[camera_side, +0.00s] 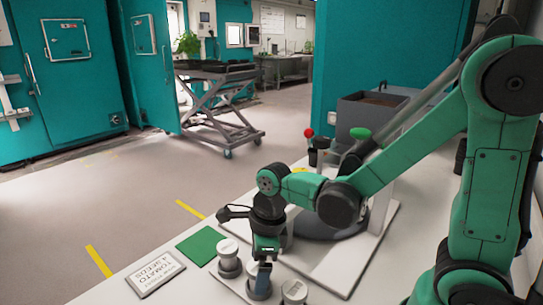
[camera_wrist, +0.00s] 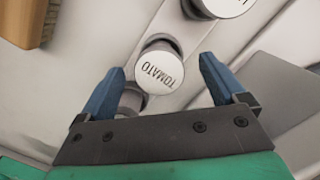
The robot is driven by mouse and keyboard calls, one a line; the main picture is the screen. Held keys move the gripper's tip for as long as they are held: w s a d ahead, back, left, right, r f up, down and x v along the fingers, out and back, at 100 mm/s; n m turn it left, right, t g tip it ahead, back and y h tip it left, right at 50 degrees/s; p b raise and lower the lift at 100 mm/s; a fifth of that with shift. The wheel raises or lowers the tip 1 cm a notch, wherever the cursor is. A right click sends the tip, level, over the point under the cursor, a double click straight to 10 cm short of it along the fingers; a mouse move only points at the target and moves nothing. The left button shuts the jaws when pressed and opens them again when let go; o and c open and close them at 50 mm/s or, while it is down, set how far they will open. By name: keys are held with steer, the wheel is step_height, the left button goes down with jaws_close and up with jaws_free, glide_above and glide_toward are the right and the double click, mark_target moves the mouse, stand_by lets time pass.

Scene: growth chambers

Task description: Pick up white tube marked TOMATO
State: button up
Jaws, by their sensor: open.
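The white-capped tube marked TOMATO (camera_wrist: 160,70) stands upright in the wrist view, its cap lying between and slightly beyond my open fingertips. My gripper (camera_wrist: 162,66) is empty and points down over the tubes; neither finger visibly touches the cap. Cap lettering cannot be read there. Another white-capped tube (camera_wrist: 220,6) is cut off at the top of the wrist view. A third tube (camera_wrist: 132,98) is partly hidden near my left finger.
In the side view, a tube (camera_side: 228,255) stands left of my gripper and another (camera_side: 294,291) stands right. A TOMATO SEEDS sign (camera_side: 156,274) and a green pad (camera_side: 202,246) lie to the left. A wooden-edged object (camera_wrist: 28,22) is at the wrist view's upper left.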

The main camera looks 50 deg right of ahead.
steer(key=shift+w+a+f, duration=0.1)
steer(key=shift+f, duration=1)
jaws_close()
steer(key=shift+r, duration=0.15)
